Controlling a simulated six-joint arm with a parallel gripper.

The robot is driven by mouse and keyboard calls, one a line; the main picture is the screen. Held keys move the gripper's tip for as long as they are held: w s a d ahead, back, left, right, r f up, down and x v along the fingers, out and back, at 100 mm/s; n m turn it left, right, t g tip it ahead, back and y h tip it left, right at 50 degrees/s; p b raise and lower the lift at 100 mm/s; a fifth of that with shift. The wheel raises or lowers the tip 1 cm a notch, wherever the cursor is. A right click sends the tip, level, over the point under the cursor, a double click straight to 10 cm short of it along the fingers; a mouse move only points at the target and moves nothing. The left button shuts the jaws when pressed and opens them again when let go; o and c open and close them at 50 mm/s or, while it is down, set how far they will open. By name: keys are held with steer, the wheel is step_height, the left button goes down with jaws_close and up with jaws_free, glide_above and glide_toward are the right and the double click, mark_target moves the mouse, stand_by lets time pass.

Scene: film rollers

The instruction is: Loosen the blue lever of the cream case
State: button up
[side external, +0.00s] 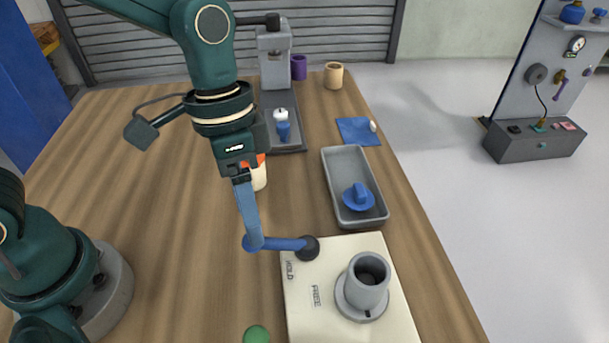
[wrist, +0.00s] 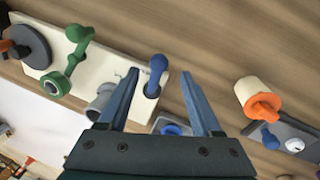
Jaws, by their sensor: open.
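The cream case (side external: 385,255) lies on the wooden table in the lower right of the side view; it also shows in the wrist view (wrist: 100,42). Its blue lever (side external: 285,244) turns on a dark hub at the case's corner and points left over the edge, nearer the HOLD mark than the FREE mark. My gripper (side external: 252,240) points down at the lever's free end. In the wrist view its two blue fingers are apart, with the lever (wrist: 156,72) between their tips in the picture. Whether they touch it is unclear.
A grey cup (side external: 368,280) stands on the case. A green crank (wrist: 76,55) is at its other side. A grey tray (side external: 340,170) holding a blue knobbed part lies behind. A cream pot with an orange top (side external: 258,175) stands behind my gripper. The table's left is clear.

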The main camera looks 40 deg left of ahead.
mark_target(282, 243)
steer(key=shift+s+d+f, duration=0.15)
steer(key=shift+f, duration=0.75)
steer(key=shift+s+d+f, duration=0.1)
steer(key=shift+d+f, duration=0.1)
steer(key=shift+f, duration=0.7)
steer(key=shift+s+d+f, duration=0.15)
steer(key=shift+f, duration=0.75)
jaws_close()
steer(key=shift+r, duration=0.1)
